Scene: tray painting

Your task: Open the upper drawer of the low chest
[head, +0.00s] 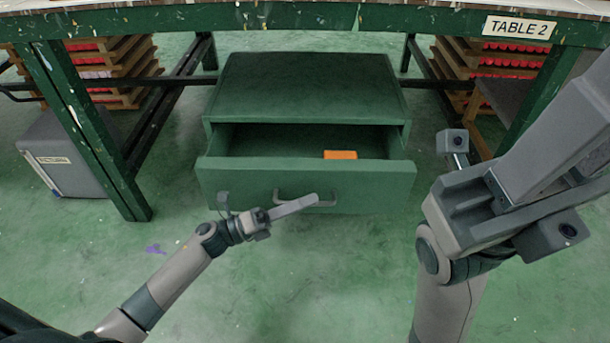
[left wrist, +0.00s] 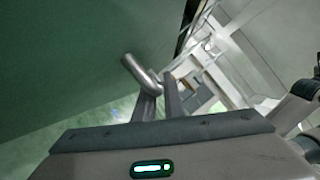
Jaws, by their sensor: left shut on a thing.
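The low chest (head: 310,85) is dark green and stands on the floor under the table. Its upper drawer (head: 240,178) is pulled out toward me, and its inside shows. An orange block (head: 341,155) lies in it toward the right. The drawer has a grey bar handle (head: 328,203). My left gripper (head: 314,200) is at this handle and shut on it. In the left wrist view the fingers (left wrist: 160,95) meet the handle's bar (left wrist: 138,70). My right gripper (head: 560,130) is raised at the right, partly cut off by the frame edge; its opening cannot be made out.
The green table (head: 350,17), marked TABLE 2, spans the top, with legs on both sides of the chest. A grey cabinet (head: 68,160) stands at the left. Stacked wooden trays (head: 115,75) with red contents are at the back left. The floor before the drawer is clear.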

